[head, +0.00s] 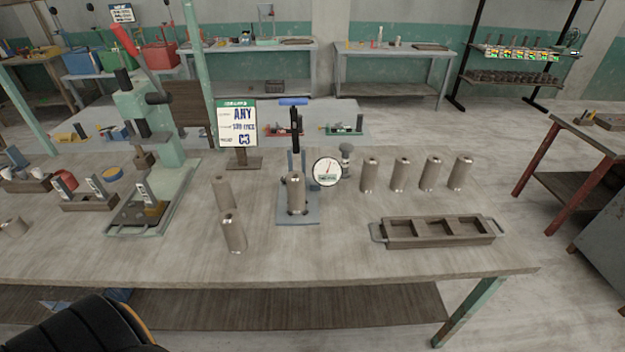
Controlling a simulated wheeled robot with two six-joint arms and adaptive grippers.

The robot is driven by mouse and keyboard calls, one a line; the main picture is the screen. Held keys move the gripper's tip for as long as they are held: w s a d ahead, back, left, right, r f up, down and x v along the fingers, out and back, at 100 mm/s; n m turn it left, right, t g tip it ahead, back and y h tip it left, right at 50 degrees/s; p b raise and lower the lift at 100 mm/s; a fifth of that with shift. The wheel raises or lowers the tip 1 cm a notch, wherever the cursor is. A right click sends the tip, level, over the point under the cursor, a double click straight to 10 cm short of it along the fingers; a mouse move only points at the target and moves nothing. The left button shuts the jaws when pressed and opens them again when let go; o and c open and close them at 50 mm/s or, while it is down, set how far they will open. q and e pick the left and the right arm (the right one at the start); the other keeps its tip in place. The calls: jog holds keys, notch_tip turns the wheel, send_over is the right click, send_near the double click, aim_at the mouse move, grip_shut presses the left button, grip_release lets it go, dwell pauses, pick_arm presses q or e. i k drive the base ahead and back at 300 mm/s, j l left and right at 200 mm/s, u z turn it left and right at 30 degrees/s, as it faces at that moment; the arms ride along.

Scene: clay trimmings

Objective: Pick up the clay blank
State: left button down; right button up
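Several grey-brown cylinders that look like clay blanks stand on the workbench. One cylinder (233,234) stands upright near the front, left of centre. Another cylinder (223,193) is just behind it and appears slightly tilted. A third cylinder (296,192) stands upright in a small fixture (298,218) with a blue-handled clamp and a round dial. A row of similar upright cylinders (401,175) is to the right of the dial. Which one the task means cannot be told from the picture. Neither of my grippers is in view.
A green press (143,120) with a red lever stands at left. A sign (238,126) reading "ANY" and "C3" is behind the cylinders. An empty compartmented tray (378,232) lies at right. The bench's front edge (300,277) is clear.

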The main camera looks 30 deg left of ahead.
aim_at(295, 178)
jog(key=u, duration=1.4)
